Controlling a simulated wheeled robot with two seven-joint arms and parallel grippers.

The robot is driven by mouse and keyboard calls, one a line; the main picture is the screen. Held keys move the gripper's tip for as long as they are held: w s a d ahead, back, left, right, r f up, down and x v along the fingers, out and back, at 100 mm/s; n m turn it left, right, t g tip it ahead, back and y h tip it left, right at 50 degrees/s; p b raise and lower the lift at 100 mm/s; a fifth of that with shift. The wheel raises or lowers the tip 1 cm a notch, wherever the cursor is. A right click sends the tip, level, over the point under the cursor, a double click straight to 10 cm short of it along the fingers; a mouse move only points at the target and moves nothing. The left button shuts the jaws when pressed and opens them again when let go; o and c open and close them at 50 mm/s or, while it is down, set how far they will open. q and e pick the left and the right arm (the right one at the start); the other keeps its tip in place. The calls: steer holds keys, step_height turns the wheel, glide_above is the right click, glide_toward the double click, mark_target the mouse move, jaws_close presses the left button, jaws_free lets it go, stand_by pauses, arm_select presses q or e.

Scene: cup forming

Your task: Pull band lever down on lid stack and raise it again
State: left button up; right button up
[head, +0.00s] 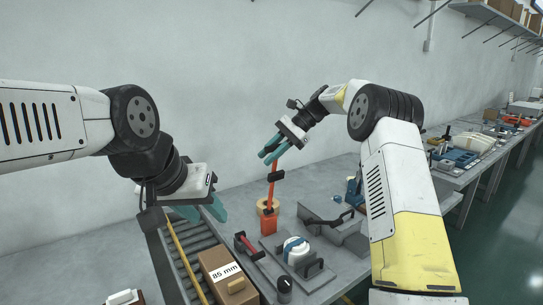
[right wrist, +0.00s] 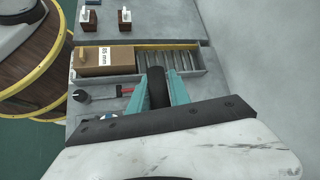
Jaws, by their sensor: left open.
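An upright orange lever (head: 271,192) with a black grip (head: 277,175) rises from an orange base (head: 268,223) on the bench. A rounded white stack with a blue band (head: 296,250), apparently the lid stack, lies in front of it. My right gripper (head: 272,153) is just above the black grip, its teal fingers apart. In the right wrist view a black cylinder (right wrist: 157,88) shows between these fingers; I cannot tell whether they touch it. My left gripper (head: 205,210) is open and empty, left of the lever above the conveyor side.
A red-handled tool (head: 247,245), a dark cup (head: 284,289) and a grey tray with a black handle (head: 330,228) crowd the bench around the lever. A wall stands behind.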

mark_target(279, 145)
stand_by(0.3)
steer(key=v, duration=0.7)
steer(key=shift+w, duration=0.1)
steer(key=shift+d+r, duration=0.25)
steer(key=shift+d, duration=0.05)
steer(key=shift+r, duration=0.1)
